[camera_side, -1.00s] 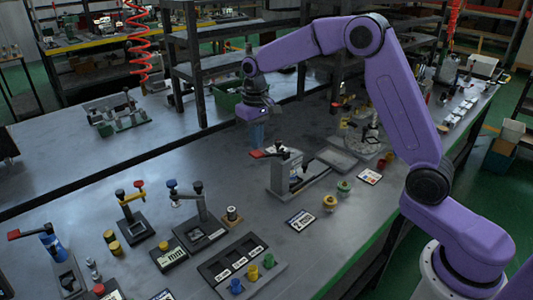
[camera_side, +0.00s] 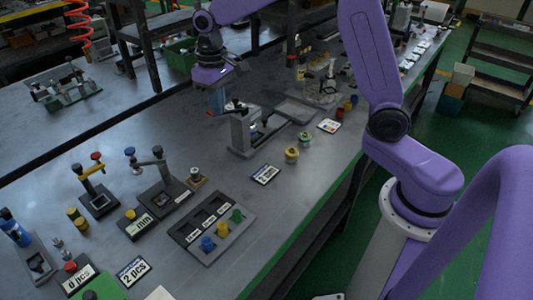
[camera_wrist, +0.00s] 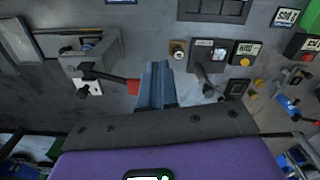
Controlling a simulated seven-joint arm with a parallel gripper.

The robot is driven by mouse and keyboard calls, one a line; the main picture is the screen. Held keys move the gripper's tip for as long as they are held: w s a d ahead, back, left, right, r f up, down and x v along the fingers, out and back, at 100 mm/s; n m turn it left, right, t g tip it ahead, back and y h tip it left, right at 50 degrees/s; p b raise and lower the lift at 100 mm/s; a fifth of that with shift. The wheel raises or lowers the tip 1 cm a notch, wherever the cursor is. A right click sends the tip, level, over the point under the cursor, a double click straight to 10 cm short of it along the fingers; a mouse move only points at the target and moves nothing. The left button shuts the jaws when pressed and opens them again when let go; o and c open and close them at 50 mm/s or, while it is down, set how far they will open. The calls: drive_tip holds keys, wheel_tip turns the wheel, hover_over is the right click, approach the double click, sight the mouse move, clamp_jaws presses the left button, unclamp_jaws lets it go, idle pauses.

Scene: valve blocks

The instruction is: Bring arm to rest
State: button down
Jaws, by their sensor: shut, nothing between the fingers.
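My gripper (camera_side: 216,102) hangs in the air at the upper middle of the side view, its blue fingers pointing down. It is behind and just left of a grey valve block (camera_side: 243,132) with a red-tipped lever. In the wrist view the blue fingers (camera_wrist: 157,84) lie together with nothing between them. The same grey valve block (camera_wrist: 95,55) is to their left there, and its red lever tip shows right beside the fingers. I cannot tell whether the fingers touch it.
A dark tray (camera_side: 208,223) with blue, yellow and green knobs is at the front. Lever stands (camera_side: 96,190) and label cards are at the left. A flat grey plate (camera_side: 295,110) lies right of the valve block. Bare table (camera_side: 110,130) is open left of my gripper.

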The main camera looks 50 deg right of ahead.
drive_tip(key=s+a+r+n, duration=0.2)
drive_tip(key=s+n, duration=0.3)
drive_tip(key=s, duration=1.2)
drive_tip(key=s+d+f+n, duration=0.1)
drive_tip(key=s+d+n, duration=0.1)
drive_tip(key=s, duration=0.5)
drive_tip(key=s+d+f+n, duration=0.1)
drive_tip(key=s+d+n, duration=0.2)
drive_tip(key=s, duration=0.5)
drive_tip(key=shift+d+f, duration=0.25)
drive_tip(key=shift+d, duration=0.2)
